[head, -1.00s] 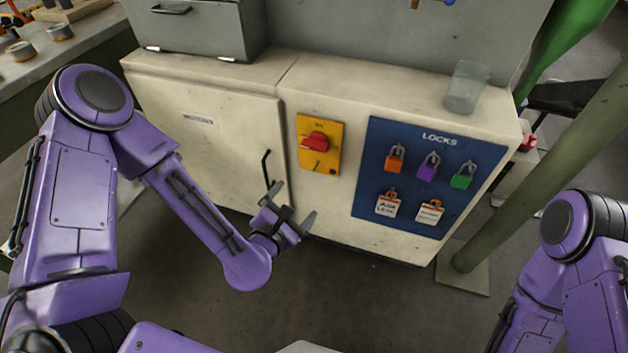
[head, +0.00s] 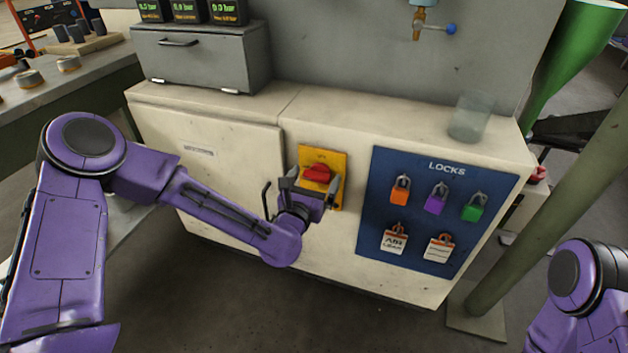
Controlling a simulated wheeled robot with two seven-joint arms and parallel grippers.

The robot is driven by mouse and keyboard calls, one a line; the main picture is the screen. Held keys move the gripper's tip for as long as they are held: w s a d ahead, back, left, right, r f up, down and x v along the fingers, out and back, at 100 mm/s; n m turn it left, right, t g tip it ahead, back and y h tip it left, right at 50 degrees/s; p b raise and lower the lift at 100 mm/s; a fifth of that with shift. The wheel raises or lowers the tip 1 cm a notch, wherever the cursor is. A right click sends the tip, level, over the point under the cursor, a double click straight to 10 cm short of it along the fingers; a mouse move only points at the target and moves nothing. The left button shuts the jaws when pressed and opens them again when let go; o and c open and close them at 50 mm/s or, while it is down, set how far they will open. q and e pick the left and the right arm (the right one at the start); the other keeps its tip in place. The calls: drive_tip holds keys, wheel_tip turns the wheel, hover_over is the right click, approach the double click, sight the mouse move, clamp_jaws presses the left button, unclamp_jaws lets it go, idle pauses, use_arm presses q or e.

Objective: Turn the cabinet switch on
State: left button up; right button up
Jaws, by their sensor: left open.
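The cabinet switch is a red rotary handle (head: 317,174) on a yellow plate (head: 338,161) on the front of the cream cabinet (head: 233,170). The handle lies roughly sideways; its lettering is too small to read. My left gripper (head: 313,182) is open, with its two fingers on either side of the red handle in the picture. I cannot tell whether they touch it. The gripper hides the lower part of the yellow plate. My right gripper is out of view.
A blue locks board (head: 437,167) with several padlocks and tags is right of the switch. A black door handle (head: 266,200) is close left of my left gripper. A clear cup (head: 468,117) stands on the cabinet top. A green post (head: 553,190) stands at the right.

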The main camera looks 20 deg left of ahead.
use_arm(q)
drive_tip(key=c, duration=1.1)
drive_tip(key=shift+o, duration=0.2)
drive_tip(key=shift+m, duration=0.3)
drive_tip(key=m, duration=0.3)
drive_tip(key=shift+d+m, duration=0.1)
drive_tip(key=shift+m, duration=0.2)
drive_tip(key=m+p, duration=0.1)
drive_tip(key=m, duration=0.3)
drive_tip(key=shift+d+m, duration=0.1)
drive_tip(key=shift+m, duration=0.2)
drive_tip(key=m, duration=0.4)
drive_tip(key=shift+d+m, duration=0.1)
drive_tip(key=shift+m, duration=0.2)
drive_tip(key=shift+f+m+p, duration=0.15)
drive_tip(key=shift+m+p, duration=0.45)
drive_tip(key=shift+m, duration=1.6)
